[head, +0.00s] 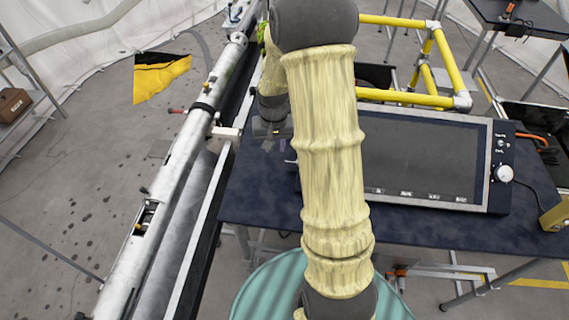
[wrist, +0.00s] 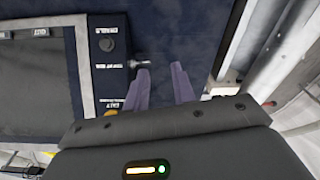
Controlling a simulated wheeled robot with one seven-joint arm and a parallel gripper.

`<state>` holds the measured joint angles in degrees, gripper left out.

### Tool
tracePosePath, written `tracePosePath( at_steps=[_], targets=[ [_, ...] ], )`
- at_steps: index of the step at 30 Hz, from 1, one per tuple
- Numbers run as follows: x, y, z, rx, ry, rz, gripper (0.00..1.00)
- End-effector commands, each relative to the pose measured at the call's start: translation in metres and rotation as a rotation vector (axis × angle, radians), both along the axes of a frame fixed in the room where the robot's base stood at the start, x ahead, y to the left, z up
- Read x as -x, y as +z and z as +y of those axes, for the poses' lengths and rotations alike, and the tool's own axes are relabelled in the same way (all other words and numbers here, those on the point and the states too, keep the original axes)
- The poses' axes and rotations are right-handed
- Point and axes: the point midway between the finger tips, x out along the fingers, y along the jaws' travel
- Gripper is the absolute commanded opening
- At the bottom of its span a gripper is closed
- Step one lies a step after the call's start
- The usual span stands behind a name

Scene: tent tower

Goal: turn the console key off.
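The console (head: 420,155) is a dark flat screen unit with a pale frame, lying on a dark blue table. Its left side is hidden behind my arm in the head view. In the wrist view the console (wrist: 88,75) shows upside down, with a dark side panel carrying labels and a round knob (wrist: 107,44). A small silver key (wrist: 140,63) sticks out from that panel's edge. My gripper (wrist: 160,66) is open, its two purple-grey fingers apart with nothing visible between them. One fingertip is close to the key; I cannot tell whether they touch. In the head view my gripper (head: 268,145) is partly hidden beside my arm.
The blue table (head: 255,190) has bare room left of the console. A metal rail assembly (head: 180,195) runs along the table's left side. A yellow pipe frame (head: 440,60) stands behind the console. A white knob (head: 502,174) sits on the console's right panel.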

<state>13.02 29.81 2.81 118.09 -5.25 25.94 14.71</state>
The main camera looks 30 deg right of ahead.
Motion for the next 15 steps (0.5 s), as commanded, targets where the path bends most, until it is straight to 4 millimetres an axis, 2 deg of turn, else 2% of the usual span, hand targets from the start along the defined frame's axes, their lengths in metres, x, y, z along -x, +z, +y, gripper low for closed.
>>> tracePosePath(
  at_steps=[3, 9, 12, 15],
  targets=[
    [0.033, 0.011, 0.027, 0.010, 0.093, -0.032, 0.26],
    [0.094, 0.024, 0.064, 0.020, 0.242, -0.080, 0.26],
    [0.122, 0.026, 0.076, 0.024, 0.303, -0.101, 0.26],
    [0.141, 0.026, 0.084, 0.025, 0.344, -0.114, 0.26]
  ],
)
